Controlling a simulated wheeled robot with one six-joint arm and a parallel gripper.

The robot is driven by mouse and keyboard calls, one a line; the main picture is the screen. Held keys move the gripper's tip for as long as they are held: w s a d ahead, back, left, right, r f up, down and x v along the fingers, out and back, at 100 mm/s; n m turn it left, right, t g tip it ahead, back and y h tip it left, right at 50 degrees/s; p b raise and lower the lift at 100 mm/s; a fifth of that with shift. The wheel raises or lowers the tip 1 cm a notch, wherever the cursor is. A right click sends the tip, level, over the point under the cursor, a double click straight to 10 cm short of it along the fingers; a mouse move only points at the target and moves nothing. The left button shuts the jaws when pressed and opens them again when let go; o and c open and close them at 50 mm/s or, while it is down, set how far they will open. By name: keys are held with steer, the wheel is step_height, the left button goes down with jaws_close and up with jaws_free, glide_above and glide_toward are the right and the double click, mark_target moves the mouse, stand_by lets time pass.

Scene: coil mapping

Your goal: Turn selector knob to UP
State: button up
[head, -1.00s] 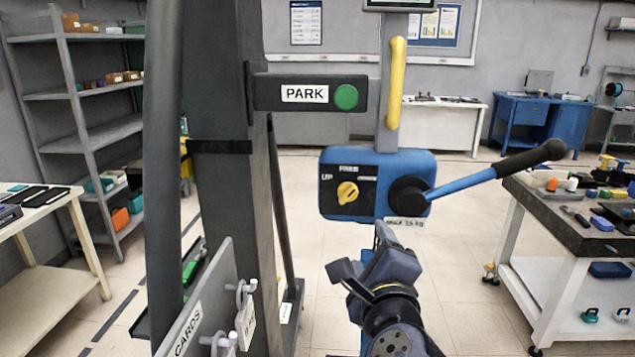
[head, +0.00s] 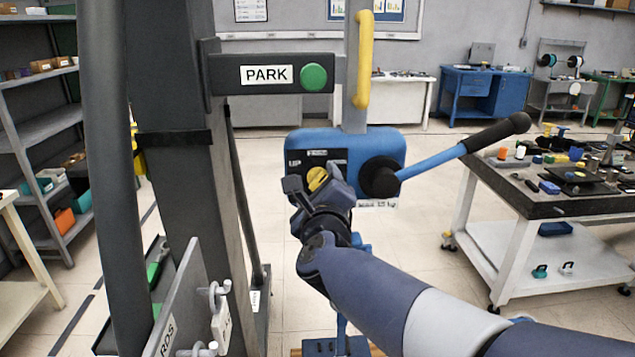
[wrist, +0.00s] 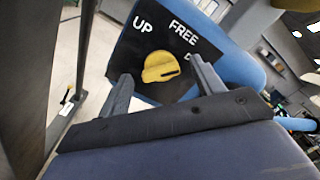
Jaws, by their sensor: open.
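The yellow selector knob (wrist: 162,67) sits on a black plate (wrist: 188,80) on the blue control box (head: 345,143). In the wrist view the plate shows the words UP and FREE and part of a third label that is cut off by a finger. A dark pointer line on the knob points to the right in that view, toward the partly hidden label. In the head view the knob (head: 317,178) shows just above my gripper (head: 306,186), partly covered by it. In the wrist view my gripper (wrist: 165,85) is open, with one finger on each side of the knob. I cannot tell whether they touch it.
A blue lever (head: 432,169) with a black grip sticks out right from the box. A yellow handle (head: 364,60) rises above it. A PARK bar with a green button (head: 314,77) is at upper left, on a dark column (head: 169,190). A workbench (head: 540,207) stands at right.

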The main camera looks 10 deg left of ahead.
steer(key=shift+w+a, duration=0.15)
steer(key=shift+w, duration=0.45)
steer(key=shift+c, duration=0.4)
steer(key=c, duration=0.9)
